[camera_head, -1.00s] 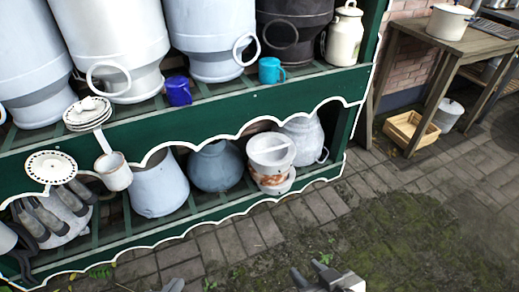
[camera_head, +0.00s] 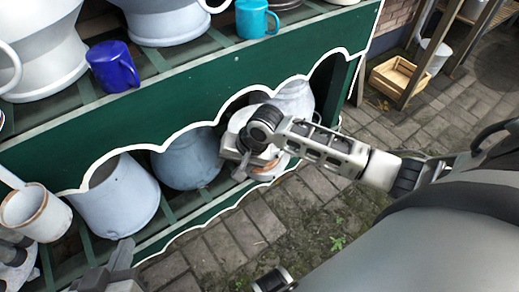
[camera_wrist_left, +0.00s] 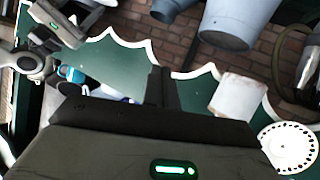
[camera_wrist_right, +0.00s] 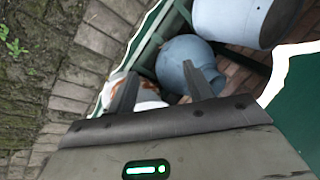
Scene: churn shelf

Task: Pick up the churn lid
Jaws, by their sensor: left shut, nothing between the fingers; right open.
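The green shelf board (camera_head: 190,105) with a white scalloped edge hangs just above the lower shelf. A blue-grey pot (camera_head: 188,160) and a pale bucket (camera_head: 118,197) stand left of the lid. A blue mug (camera_head: 113,66) and a teal mug (camera_head: 252,18) stand above. The paving in front is clear.

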